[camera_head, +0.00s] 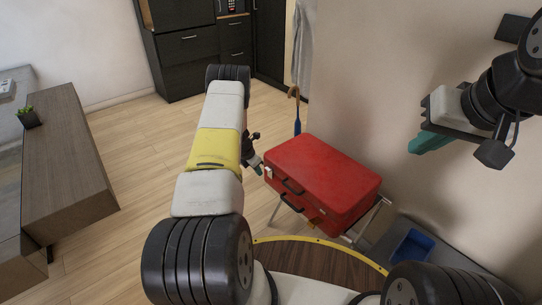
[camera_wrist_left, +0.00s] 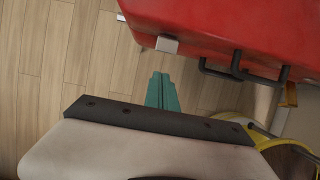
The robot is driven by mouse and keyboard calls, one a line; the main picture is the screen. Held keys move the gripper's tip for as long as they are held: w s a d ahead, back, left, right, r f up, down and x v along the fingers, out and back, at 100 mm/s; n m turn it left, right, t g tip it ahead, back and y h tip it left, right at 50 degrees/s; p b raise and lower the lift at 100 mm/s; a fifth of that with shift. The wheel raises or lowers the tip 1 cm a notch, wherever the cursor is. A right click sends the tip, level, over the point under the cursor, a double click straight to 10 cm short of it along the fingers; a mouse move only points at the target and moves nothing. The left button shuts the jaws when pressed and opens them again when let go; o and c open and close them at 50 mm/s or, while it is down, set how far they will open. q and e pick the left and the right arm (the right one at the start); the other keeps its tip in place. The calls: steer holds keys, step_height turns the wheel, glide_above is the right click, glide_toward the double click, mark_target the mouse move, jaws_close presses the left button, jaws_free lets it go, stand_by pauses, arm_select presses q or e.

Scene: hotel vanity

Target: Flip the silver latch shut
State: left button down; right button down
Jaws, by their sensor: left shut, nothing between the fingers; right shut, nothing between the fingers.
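The red suitcase (camera_head: 325,178) lies flat and closed on a stand, and its red side fills the top right of the left wrist view (camera_wrist_left: 230,28). A silver latch (camera_wrist_left: 167,44) sits on its edge, left of the black handle (camera_wrist_left: 240,72); I cannot tell whether its flap is up or down. My left gripper (camera_head: 259,169) is beside the suitcase's left corner, mostly hidden by my arm. Its teal fingers (camera_wrist_left: 162,92) are shut and empty, pointing toward the latch with a small visible gap. My right gripper (camera_head: 430,142) is shut and empty, high at the right, away from the suitcase.
A small silver piece (camera_wrist_left: 121,17) projects at the suitcase's corner. A gold piece (camera_wrist_left: 290,95) is beyond the handle. A blue bin (camera_head: 411,247) is at right, by the wall.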

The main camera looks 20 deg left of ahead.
arm_select(q)
step_height(320, 180, up, 10)
steer(key=shift+w+d+f, duration=0.25)
steer(key=shift+w, duration=0.1)
